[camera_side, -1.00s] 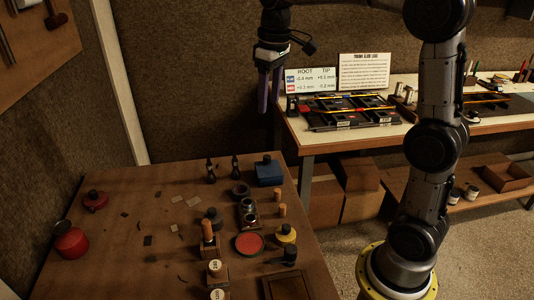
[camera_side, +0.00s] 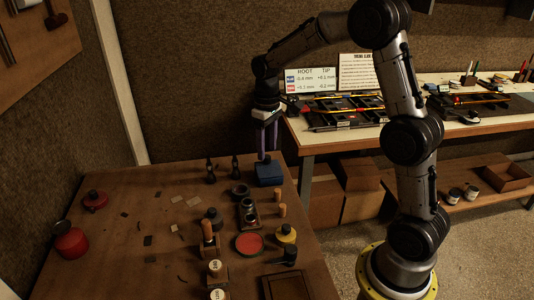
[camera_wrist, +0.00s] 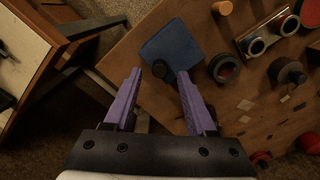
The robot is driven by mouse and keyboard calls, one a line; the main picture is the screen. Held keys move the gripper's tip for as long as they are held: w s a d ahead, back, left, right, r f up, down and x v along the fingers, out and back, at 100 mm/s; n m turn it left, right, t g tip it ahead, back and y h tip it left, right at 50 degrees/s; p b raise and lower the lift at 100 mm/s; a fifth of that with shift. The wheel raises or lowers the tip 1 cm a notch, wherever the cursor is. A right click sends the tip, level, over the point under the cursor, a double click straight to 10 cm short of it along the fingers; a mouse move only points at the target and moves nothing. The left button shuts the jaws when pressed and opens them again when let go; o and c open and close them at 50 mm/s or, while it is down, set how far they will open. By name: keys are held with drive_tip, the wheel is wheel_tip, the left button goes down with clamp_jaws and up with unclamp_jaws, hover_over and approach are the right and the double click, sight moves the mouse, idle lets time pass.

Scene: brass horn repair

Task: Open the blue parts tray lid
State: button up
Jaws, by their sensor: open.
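The blue parts tray (camera_side: 269,175) is a small blue box at the back right corner of the wooden workbench. Its lid is closed and carries a dark round knob (camera_wrist: 183,76) near one edge in the wrist view. The blue top of the lid (camera_wrist: 171,46) shows beyond my fingers in the wrist view. My gripper (camera_side: 266,154) points down just above the tray in the side view. In the wrist view its two purple fingers (camera_wrist: 160,88) are spread apart, with the space between them empty and the knob just past the tips.
Beside the tray are dark pliers-like tools (camera_side: 211,172), a dark ring (camera_side: 240,191), a metal piece with round openings (camera_side: 248,212) and a wooden peg (camera_side: 282,195). A red dish (camera_side: 249,244) lies nearer. A white-topped bench (camera_side: 330,139) stands behind right.

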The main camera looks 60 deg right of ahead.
sight(269, 165)
drive_tip(key=shift+f, duration=1.25)
drive_tip(key=shift+c, duration=0.4)
clamp_jaws()
drive_tip(key=shift+w, duration=0.1)
